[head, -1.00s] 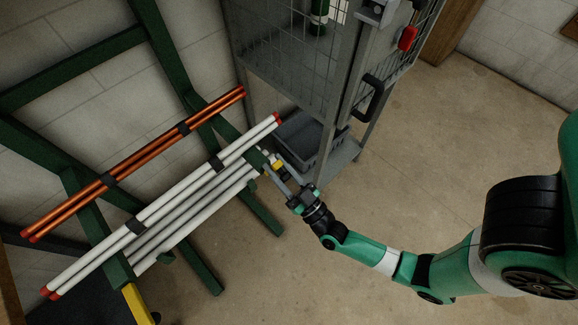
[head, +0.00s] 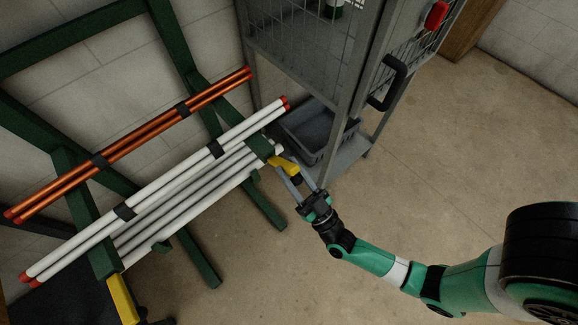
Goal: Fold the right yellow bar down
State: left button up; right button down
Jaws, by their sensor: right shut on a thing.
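The right yellow bar (head: 285,164) is at the right end of the green rack (head: 270,205), beside the ends of the white pipes. My right gripper (head: 289,172) is at this bar, its two fingers shut on it. The fingers hide part of the bar. A second yellow bar (head: 123,299) sits at the rack's lower left end and hangs downward. My left gripper is not in view.
White pipes with red caps (head: 165,182) and copper pipes (head: 135,140) lie across the rack. A grey mesh cage (head: 300,45) with a black handle (head: 388,84) and a grey bin (head: 318,138) stands close behind my right gripper. The floor on the right is clear.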

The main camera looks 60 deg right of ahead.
jog(key=shift+f, duration=0.1)
dwell(0.8)
jog(key=c, duration=1)
grip_release()
jog(key=o, duration=0.4)
jog(key=shift+s+a, duration=0.15)
jog(key=shift+s, duration=0.25)
jog(key=shift+o, duration=0.2)
jog(key=shift+w, duration=0.2)
jog(key=v, duration=1.1)
jog(key=shift+s+f, duration=0.25)
